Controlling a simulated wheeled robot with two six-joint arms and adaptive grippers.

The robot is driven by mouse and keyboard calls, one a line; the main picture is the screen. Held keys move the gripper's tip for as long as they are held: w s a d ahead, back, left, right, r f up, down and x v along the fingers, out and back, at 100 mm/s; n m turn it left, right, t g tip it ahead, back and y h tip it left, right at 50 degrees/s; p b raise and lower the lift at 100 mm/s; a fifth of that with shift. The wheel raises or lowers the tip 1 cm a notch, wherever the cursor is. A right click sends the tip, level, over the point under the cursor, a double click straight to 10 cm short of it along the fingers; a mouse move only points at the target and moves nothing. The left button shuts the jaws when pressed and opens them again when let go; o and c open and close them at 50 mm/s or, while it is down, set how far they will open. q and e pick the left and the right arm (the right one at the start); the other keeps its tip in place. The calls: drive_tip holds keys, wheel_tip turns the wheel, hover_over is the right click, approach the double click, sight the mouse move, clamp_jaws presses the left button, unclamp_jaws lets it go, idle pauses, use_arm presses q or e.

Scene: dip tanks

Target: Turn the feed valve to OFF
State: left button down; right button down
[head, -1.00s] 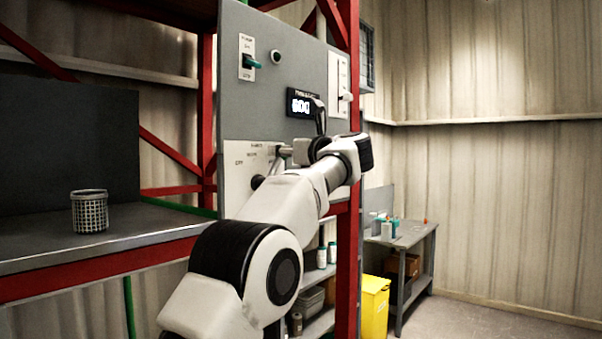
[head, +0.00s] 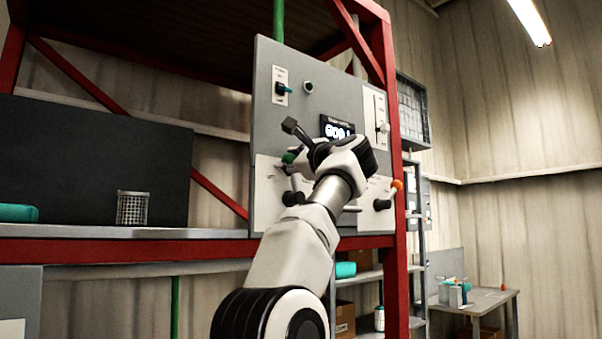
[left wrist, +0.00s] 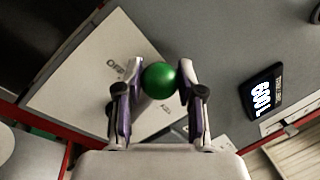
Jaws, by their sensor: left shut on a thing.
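The lever valve with a green ball knob (head: 290,157) is on the lower left white plate of the grey control panel (head: 262,130). Its dark hub (head: 292,198) sits below the knob, so the lever points roughly upward. My left gripper (head: 293,164) is at the knob. In the left wrist view, the green knob (left wrist: 158,77) is between the two fingers of my left gripper (left wrist: 159,82), which is shut on it. The word OFF (left wrist: 115,68) shows on the plate left of the knob; another label below it is too blurred to read. My right gripper is out of view.
A second lever with an orange knob (head: 397,185) is at the panel's lower right. A mesh basket (head: 132,208) stands on the bench at left. A red post (head: 396,270) borders the panel.

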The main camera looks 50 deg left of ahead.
sight(267, 167)
use_arm(q)
drive_tip(key=shift+s+a+f+n+g+b, duration=0.1)
drive_tip(key=shift+s+f+n+g+b, duration=0.15)
drive_tip(key=shift+s+n+b, duration=0.4)
drive_tip(key=shift+s+f+n+g+b, duration=0.1)
drive_tip(key=shift+s+f+n+g, duration=0.15)
drive_tip(key=shift+n, duration=0.7)
drive_tip(key=shift+s+a+f+n+g+y+b, duration=0.15)
drive_tip(key=shift+s+f+n+g+b, duration=0.25)
drive_tip(key=shift+n, duration=0.45)
drive_tip(key=shift+s+d+f+n+g+y+b, duration=0.15)
drive_tip(key=shift+s+f+n+b, duration=0.25)
drive_tip(key=shift+n, duration=0.45)
drive_tip(key=shift+a+r, duration=0.1)
drive_tip(key=c, duration=0.9)
unclamp_jaws()
drive_tip(key=shift+o, duration=0.9)
drive_tip(key=shift+a, duration=0.3)
drive_tip(key=shift+d, duration=0.1)
drive_tip(key=shift+d, duration=0.15)
